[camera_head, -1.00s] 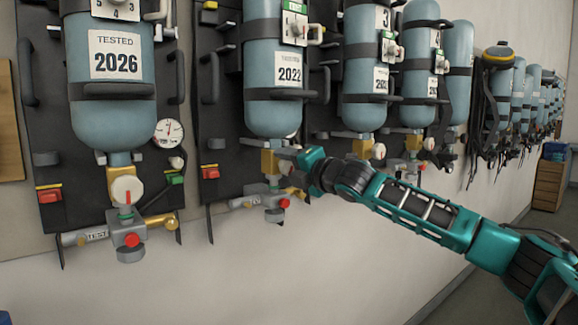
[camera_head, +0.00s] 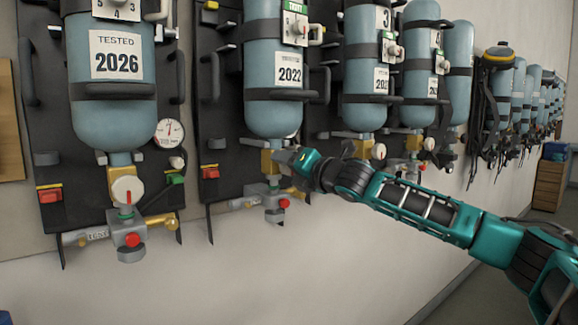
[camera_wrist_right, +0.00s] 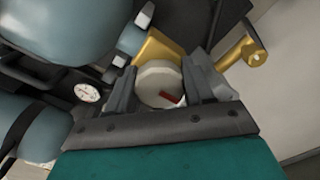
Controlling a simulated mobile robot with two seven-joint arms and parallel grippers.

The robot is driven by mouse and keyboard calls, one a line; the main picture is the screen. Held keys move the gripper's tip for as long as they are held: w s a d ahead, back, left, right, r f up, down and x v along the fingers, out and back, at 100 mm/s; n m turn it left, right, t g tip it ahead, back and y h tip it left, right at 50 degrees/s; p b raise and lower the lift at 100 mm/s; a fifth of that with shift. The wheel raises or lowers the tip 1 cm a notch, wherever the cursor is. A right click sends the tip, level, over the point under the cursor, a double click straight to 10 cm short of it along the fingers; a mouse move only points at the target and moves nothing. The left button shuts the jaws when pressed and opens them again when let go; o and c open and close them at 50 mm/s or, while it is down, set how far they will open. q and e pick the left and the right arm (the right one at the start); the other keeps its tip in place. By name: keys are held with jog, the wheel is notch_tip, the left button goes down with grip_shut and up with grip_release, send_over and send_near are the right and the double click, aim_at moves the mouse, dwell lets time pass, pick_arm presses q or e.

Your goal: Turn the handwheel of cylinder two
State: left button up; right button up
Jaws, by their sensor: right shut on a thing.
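The second cylinder from the left (camera_head: 273,100) is blue-grey, upright on a black back plate, with a 2022 label. Its brass valve (camera_head: 267,163) sits below it. My right gripper (camera_head: 284,158) is at this valve, coming from the right and covering the handwheel in the head view. In the right wrist view, the round white handwheel (camera_wrist_right: 157,80) with a red mark lies between the two dark fingers of the right gripper (camera_wrist_right: 161,88), which is shut on it. The brass valve body (camera_wrist_right: 155,48) shows just behind. My left gripper is not in view.
The first cylinder (camera_head: 112,105), labelled 2026, hangs at the left with its own white handwheel (camera_head: 127,189) and gauge (camera_head: 170,132). The third cylinder (camera_head: 365,105) hangs close to the right. A brass fitting (camera_wrist_right: 246,50) is near the fingers. Below the row is bare wall.

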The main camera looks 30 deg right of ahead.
jog(key=shift+a+f, duration=0.1)
jog(key=shift+f, duration=0.05)
jog(key=o, duration=1)
jog(key=shift+o, duration=0.2)
jog(key=shift+s, duration=0.15)
jog(key=s+d+b, duration=0.1)
jog(key=s+b, duration=0.1)
jog(key=s, duration=1)
jog(key=shift+s, duration=0.3)
jog(key=shift+d, duration=0.1)
